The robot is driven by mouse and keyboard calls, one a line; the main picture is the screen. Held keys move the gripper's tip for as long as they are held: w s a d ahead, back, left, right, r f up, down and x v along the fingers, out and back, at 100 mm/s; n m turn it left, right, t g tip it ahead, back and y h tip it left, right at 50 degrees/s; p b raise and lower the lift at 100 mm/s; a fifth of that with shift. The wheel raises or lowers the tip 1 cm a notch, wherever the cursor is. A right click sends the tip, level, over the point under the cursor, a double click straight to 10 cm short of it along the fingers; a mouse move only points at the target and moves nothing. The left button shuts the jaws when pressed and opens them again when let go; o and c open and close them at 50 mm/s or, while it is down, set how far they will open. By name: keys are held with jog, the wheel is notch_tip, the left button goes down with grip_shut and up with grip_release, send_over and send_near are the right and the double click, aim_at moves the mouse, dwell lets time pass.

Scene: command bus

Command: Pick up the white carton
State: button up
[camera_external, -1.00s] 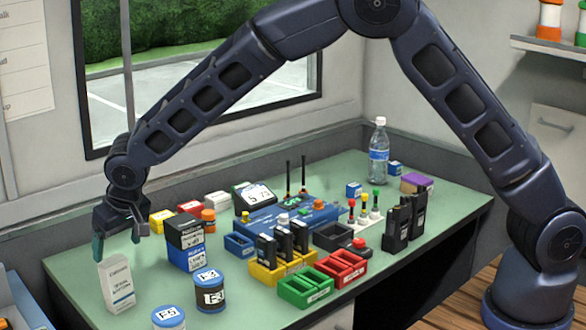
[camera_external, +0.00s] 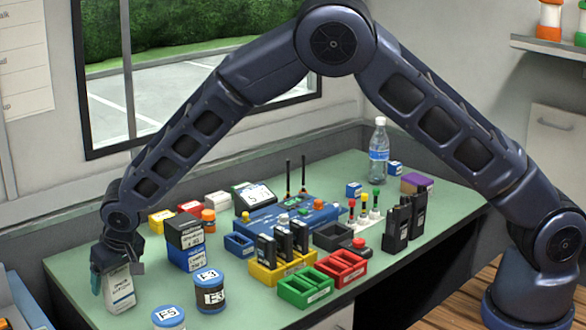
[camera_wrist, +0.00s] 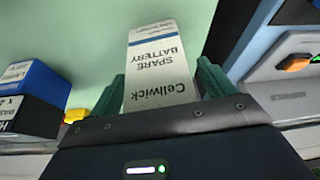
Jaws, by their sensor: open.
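The white carton (camera_external: 120,290) stands upright on the green table at the near left. In the wrist view the carton (camera_wrist: 158,62) reads "Cellwick spare battery". My gripper (camera_external: 118,283) is lowered over the carton's upper part. In the wrist view its teal fingers lie on either side of the carton, and my gripper (camera_wrist: 160,92) is open around it. Whether the fingers touch its sides cannot be told. The gripper body hides the carton's top in the external view.
Stacked black and blue boxes (camera_external: 186,243) stand just right of the carton, with labelled jars (camera_external: 210,290) in front of them. A blue tray (camera_external: 22,310) is at the left edge. Battery holders and radios fill the table's middle. Bare table lies behind the carton.

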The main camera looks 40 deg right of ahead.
jog(key=shift+w+f, duration=0.2)
jog(key=shift+f, duration=0.25)
jog(key=shift+c, duration=0.4)
jog(key=c, duration=1.1)
jog(key=shift+o, duration=0.2)
jog(key=shift+r, duration=0.1)
